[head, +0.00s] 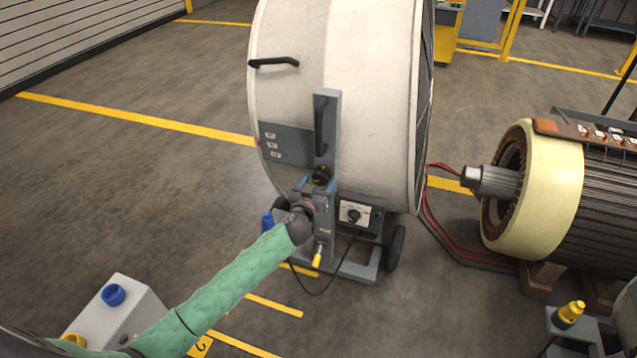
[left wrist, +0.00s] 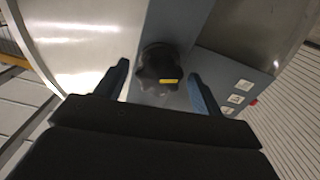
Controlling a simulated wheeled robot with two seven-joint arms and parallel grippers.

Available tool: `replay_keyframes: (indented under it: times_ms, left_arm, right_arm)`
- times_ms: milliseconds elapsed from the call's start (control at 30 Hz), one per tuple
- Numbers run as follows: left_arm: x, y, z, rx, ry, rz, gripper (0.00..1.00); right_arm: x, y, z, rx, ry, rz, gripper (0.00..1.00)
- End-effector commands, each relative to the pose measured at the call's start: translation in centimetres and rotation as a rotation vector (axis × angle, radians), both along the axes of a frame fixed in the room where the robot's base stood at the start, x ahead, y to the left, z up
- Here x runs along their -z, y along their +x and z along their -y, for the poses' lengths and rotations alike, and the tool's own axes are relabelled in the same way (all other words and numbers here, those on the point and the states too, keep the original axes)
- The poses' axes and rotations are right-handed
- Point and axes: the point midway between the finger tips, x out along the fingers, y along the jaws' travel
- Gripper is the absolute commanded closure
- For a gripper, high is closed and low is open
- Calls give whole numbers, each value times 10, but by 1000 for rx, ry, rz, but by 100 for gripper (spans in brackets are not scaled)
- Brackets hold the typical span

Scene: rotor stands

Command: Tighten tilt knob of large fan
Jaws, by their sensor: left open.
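The large fan (head: 345,110) is a white drum on a grey wheeled stand in the middle of the head view. Its tilt knob (head: 320,175) is black and lobed with a yellow mark, on the grey upright bracket. In the left wrist view the knob (left wrist: 158,70) sits ahead, between the two fingers. My left gripper (head: 310,187) is at the bracket just below the knob in the head view, partly hidden by my wrist. Its fingers (left wrist: 160,85) are apart, one on each side of the knob; I cannot tell whether they touch it. My right gripper is out of view.
A control box (head: 355,214) with a dial sits low on the stand, with a hanging cable. A large motor (head: 540,190) rests on wooden blocks at the right, with red cables on the floor. Open floor lies left of the fan.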

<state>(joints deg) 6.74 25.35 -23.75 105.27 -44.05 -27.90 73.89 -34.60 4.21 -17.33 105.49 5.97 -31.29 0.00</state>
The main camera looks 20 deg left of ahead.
Motion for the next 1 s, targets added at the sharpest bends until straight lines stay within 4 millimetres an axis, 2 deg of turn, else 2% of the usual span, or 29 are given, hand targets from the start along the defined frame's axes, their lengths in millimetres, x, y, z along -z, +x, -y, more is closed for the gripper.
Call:
replay_keyframes:
  times_ms: [133,167,367,400,733,1000]
  left_arm:
    - [0,0,0,0,0,0,32]
    - [0,0,0,0,0,0,36]
    - [0,0,0,0,0,0,75]
    - [0,0,0,0,0,0,77]
    - [-1,0,0,-1,48,2,77]
    - [-2,0,0,-1,224,9,77]
  right_arm:
    - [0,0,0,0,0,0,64]
    - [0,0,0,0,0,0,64]
    - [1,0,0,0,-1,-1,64]
    - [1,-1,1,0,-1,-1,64]
    - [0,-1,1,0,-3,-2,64]
    - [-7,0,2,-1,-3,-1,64]
